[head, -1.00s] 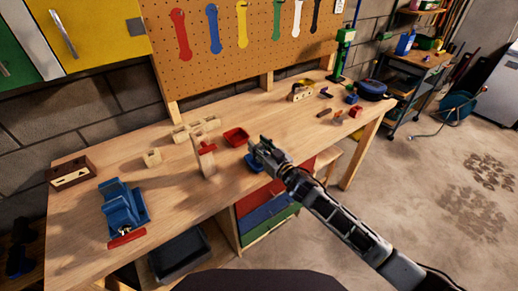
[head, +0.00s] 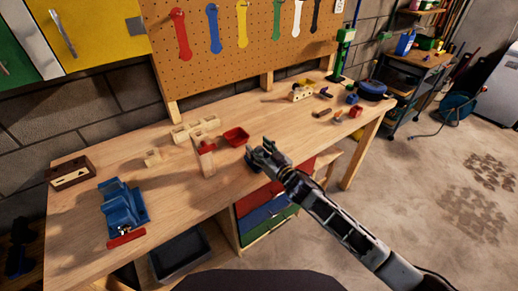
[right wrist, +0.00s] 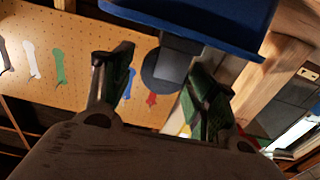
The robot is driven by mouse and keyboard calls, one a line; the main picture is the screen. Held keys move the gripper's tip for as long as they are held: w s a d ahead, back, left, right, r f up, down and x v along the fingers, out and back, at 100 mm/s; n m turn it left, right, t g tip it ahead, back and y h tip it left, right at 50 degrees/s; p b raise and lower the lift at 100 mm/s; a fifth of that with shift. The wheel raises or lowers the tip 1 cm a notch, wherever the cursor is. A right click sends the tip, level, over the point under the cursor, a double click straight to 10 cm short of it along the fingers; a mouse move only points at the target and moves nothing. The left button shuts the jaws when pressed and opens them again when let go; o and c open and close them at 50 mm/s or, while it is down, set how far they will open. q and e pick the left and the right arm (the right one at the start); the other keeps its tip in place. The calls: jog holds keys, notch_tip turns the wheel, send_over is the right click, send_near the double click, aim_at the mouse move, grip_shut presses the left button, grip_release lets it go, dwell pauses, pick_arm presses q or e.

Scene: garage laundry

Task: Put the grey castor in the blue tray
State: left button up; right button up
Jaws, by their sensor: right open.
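My right gripper (head: 262,152) is low over the front edge of the workbench in the head view, where it hides most of the blue tray. In the right wrist view, which looks upside down, its two fingers (right wrist: 163,70) are spread apart. The grey castor (right wrist: 166,72), a block with a round end, shows between the fingers, with no clear contact on either side. The blue tray (right wrist: 215,12) fills the top of that view, and the castor's block meets it; I cannot tell how deep it sits. My left gripper is not in view.
A red tray (head: 237,136) lies just behind the gripper, and a wooden piece with a red top (head: 207,160) stands to its left. A blue vise (head: 123,207) is at the bench's left. Small parts lie at the far right.

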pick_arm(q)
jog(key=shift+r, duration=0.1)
pick_arm(e)
jog(key=shift+r, duration=0.15)
jog(key=shift+v, duration=3.55)
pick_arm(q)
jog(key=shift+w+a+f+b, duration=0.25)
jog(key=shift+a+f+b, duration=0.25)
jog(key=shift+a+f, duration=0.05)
pick_arm(e)
jog(key=v, duration=0.5)
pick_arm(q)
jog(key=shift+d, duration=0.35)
pick_arm(e)
jog(key=shift+w, duration=0.1)
